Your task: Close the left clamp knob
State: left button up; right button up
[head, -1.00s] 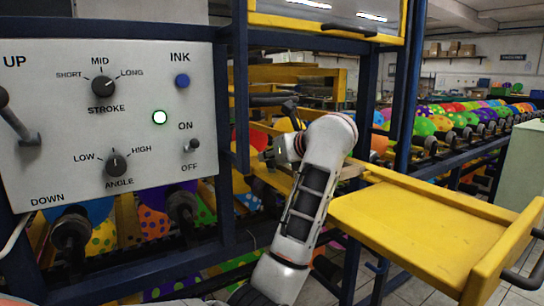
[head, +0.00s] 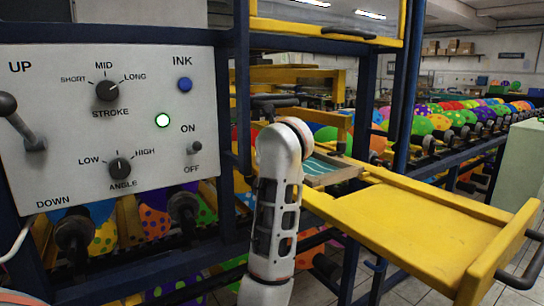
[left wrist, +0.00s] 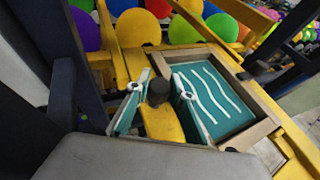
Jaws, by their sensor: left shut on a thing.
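A black clamp knob (left wrist: 158,91) stands upright on a yellow bar, in the middle of the left wrist view. My left gripper (left wrist: 157,103) has one finger on each side of it and is shut on it. The wooden screen frame (left wrist: 262,128), with a teal panel and white wavy lines, lies just right of the gripper. The frame (head: 328,174) also shows in the head view, right of my left arm. There the arm hides the gripper and knob. My right gripper is not in view.
A control panel (head: 60,115) with knobs and a lever fills the left of the head view. A yellow tray (head: 420,220) juts out at right. Blue posts (head: 407,80) stand near my arm. Coloured balloons (head: 440,122) line the conveyor behind.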

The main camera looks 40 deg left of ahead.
pick_arm(q)
jog(key=shift+f, duration=0.1)
jog(key=o, duration=1.1)
jog(key=shift+o, duration=0.2)
jog(key=v, duration=0.7)
jog(key=shift+s+d, duration=0.2)
